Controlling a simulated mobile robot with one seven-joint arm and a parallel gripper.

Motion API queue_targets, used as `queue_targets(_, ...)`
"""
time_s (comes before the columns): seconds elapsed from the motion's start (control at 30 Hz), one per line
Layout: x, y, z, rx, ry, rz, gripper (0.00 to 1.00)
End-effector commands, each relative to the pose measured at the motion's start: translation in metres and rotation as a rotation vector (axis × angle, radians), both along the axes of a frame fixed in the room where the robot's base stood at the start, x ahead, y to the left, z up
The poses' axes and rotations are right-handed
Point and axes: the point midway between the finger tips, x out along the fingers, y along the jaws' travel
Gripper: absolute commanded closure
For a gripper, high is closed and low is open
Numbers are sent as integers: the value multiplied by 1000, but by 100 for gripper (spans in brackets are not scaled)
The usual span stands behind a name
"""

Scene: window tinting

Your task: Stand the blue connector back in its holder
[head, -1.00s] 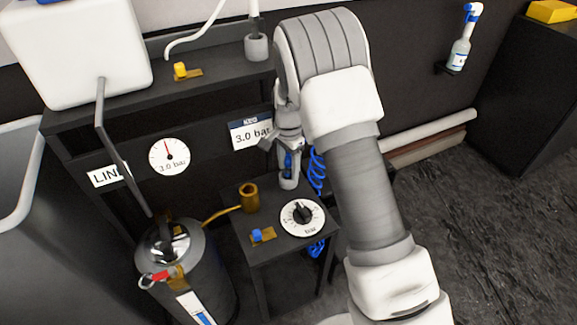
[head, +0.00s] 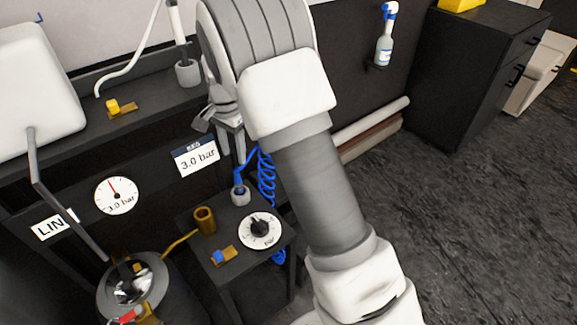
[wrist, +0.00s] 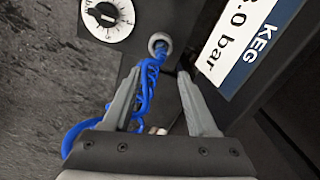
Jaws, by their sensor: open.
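The blue connector (head: 240,187) stands in a small grey cup-shaped holder (head: 241,197) at the back of the small dark table. In the wrist view the connector (wrist: 161,50) sits in the round grey holder (wrist: 157,38), with its blue coiled hose (wrist: 146,85) running back from it. My gripper (head: 232,155) is above the holder, apart from the connector. Its open fingers (wrist: 157,76) show on either side of the hose in the wrist view, with nothing gripped. How deep the connector sits is hidden.
The small table also holds a brass cup (head: 204,220), a dial (head: 260,230) and a blue knob on a brass plate (head: 222,256). A "3.0 bar" display (head: 196,158) is close behind. A metal keg (head: 135,290) stands at lower left. Open floor lies to the right.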

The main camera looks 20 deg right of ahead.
Motion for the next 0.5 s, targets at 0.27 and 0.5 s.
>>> queue_targets(0.27, -41, -29, 78, 47, -89, 143, 41)
queue_targets(0.5, -101, -57, 140, 53, -195, 328, 41)
